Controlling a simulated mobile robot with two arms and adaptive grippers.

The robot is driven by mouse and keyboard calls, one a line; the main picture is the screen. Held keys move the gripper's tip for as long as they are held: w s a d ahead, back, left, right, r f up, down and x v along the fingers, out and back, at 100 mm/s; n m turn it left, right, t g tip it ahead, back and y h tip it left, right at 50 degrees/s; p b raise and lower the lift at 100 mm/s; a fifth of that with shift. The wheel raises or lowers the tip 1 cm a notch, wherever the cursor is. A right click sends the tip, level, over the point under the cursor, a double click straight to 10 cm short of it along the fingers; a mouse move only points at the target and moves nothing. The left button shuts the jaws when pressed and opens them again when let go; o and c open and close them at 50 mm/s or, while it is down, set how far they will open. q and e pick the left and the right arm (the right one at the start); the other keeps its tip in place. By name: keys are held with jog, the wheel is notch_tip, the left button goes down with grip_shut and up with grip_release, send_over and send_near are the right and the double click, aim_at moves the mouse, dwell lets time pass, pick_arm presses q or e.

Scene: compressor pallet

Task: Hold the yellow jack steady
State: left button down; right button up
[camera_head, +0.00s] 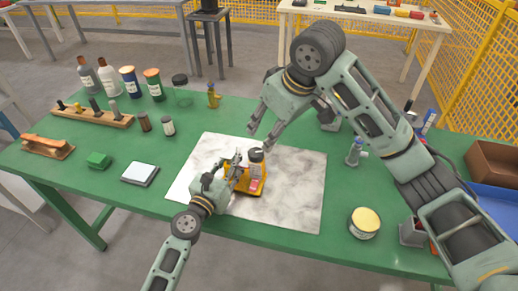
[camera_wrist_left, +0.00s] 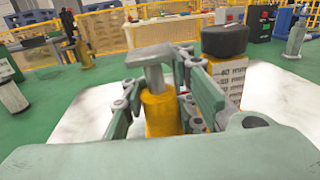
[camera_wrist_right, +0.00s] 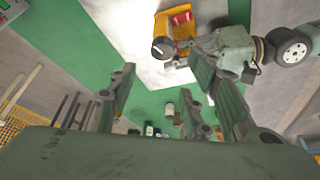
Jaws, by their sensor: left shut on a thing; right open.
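The yellow jack (camera_head: 250,186) stands on the pale mat (camera_head: 295,190) in the middle of the green table. My left gripper (camera_head: 236,172) is shut on the jack from the left. In the left wrist view its fingers sit on both sides of a yellow post (camera_wrist_left: 159,112) with a grey top. My right gripper (camera_head: 262,130) is open and empty, above and behind the jack. The right wrist view shows the jack (camera_wrist_right: 180,28) beyond its fingers.
Several bottles (camera_head: 129,80) and a wooden rack (camera_head: 92,117) stand at the back left. A green block (camera_head: 98,160) and a square pad (camera_head: 140,173) lie at left. A round tin (camera_head: 364,223) and a small bottle (camera_head: 355,152) stand right of the mat.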

aim_at(259, 151)
jog(key=x, duration=1.1)
jog(key=shift+w+a+f, duration=0.1)
jog(key=shift+w+f, duration=0.05)
jog(key=shift+f, duration=0.05)
jog(key=shift+c, duration=0.6)
jog(key=c, duration=0.9)
jog(key=shift+c, duration=0.2)
